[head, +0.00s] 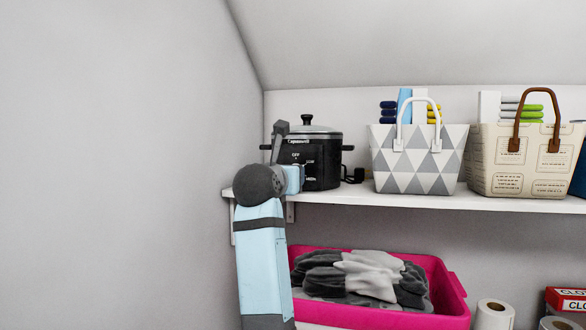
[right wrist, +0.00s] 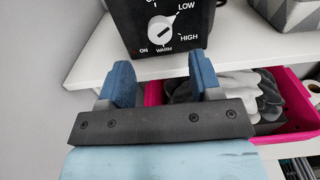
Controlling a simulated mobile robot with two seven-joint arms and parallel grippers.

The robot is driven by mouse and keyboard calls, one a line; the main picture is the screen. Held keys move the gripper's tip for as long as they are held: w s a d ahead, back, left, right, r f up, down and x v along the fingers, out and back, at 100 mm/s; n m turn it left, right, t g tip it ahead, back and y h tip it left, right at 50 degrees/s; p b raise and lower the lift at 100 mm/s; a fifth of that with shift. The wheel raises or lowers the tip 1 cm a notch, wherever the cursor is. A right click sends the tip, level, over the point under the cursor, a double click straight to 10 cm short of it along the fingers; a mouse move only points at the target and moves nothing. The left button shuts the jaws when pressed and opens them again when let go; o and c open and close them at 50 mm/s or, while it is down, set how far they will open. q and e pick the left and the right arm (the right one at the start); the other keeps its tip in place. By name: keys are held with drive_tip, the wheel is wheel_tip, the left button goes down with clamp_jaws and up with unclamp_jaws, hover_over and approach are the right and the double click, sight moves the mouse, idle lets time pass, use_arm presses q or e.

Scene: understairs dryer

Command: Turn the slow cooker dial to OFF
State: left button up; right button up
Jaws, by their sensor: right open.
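The slow cooker (head: 320,160) is black with a glass lid and stands at the left end of the white shelf. Its front panel shows in the right wrist view, with a round white dial (right wrist: 161,29) among the labels LOW, HIGH, WARM and ON. A label above is cut off by the frame edge. The dial's mark seems to lie along a slant towards LOW. My right gripper (right wrist: 160,66) is open and empty, its blue fingers apart below and in front of the dial, not touching it. In the head view my right arm hides part of the cooker's left side. My left gripper is out of view.
The white shelf (head: 420,200) also holds a grey-and-white triangle-patterned basket (head: 418,158) and a cream basket (head: 526,158) to the right. Below are a pink tub (head: 452,300) of grey cloths and a paper roll (head: 494,315). A wall is close on the left.

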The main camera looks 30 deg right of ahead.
drive_tip(key=p+x, duration=0.1)
drive_tip(key=x, duration=0.5)
drive_tip(key=shift+w+d, duration=0.1)
drive_tip(key=shift+c, duration=0.2)
drive_tip(key=c, duration=0.9)
